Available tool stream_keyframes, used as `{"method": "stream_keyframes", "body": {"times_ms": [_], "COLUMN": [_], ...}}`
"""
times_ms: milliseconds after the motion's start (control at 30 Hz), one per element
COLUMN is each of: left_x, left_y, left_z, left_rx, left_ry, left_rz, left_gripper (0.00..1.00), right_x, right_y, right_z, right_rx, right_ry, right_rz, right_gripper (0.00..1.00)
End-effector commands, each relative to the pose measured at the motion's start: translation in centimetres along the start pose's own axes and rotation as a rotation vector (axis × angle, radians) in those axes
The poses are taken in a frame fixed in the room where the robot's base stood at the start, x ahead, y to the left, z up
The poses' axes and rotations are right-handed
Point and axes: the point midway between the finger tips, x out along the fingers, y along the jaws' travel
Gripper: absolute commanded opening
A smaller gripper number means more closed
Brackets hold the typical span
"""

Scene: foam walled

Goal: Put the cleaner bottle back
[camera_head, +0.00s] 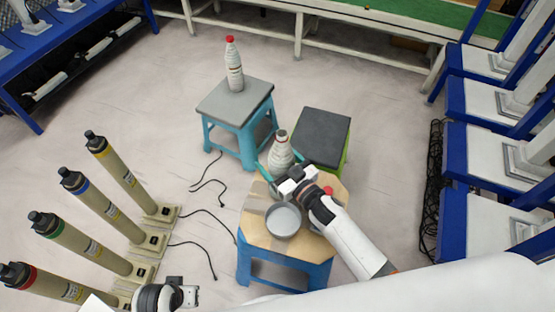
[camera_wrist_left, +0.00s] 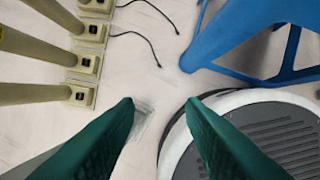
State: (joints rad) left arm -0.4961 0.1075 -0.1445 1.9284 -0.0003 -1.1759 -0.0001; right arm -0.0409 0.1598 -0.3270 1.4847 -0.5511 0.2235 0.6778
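A white bottle with dark and red bands and a dark top (camera_head: 281,152) is at the back of the wooden-topped stool (camera_head: 255,228). Its lower part is hidden by my right gripper (camera_head: 278,160), whose teal fingers are spread on either side of it. I cannot tell whether they touch it. A similar bottle with a red cap (camera_head: 234,68) stands upright on the grey-topped stool (camera_head: 215,103). My left gripper (camera_head: 180,296) is low at the bottom of the head view. In the left wrist view its fingers (camera_wrist_left: 160,110) are apart with nothing between them.
A grey round container (camera_head: 283,220) stands on the wooden-topped stool, with a small red object (camera_head: 328,191) near my right wrist. A black-topped stool (camera_head: 320,138) is behind. Several beige cylinders (camera_head: 88,207) stand at left, with cables on the floor. Blue racks flank both sides.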

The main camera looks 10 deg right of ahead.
Motion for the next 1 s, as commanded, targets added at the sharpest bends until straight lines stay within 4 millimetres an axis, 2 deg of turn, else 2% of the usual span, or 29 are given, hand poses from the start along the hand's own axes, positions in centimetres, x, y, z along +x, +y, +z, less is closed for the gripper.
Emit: {"method": "stream_keyframes", "body": {"times_ms": [133,267,500,700,833,1000], "left_x": [0.0,1.6,3.5,4.3,4.6,4.7], "left_y": [0.0,0.1,-0.1,-0.2,-0.2,-0.2], "left_z": [-0.1,-1.0,-1.9,-2.5,-2.6,-2.7], "left_rx": [0.000,0.001,0.003,0.004,0.005,0.005], "left_ry": [-0.001,0.017,0.025,0.030,0.030,0.030], "left_rz": [0.000,0.000,-0.002,-0.003,-0.003,-0.003], "left_gripper": [0.36,0.36,0.36,0.36,0.36,0.36], "right_x": [-0.1,-2.5,-7.9,-11.0,-11.8,-12.0], "right_y": [0.0,0.0,0.0,0.0,0.0,0.0], "right_z": [0.4,0.3,0.2,0.2,0.2,0.3], "right_rx": [-0.001,0.001,0.001,0.000,0.000,-0.001], "right_ry": [0.000,0.003,0.004,0.002,0.001,-0.001], "right_rz": [0.000,0.000,0.000,0.000,-0.001,0.000], "right_gripper": [0.83,0.83,0.83,0.83,0.83,0.83]}}
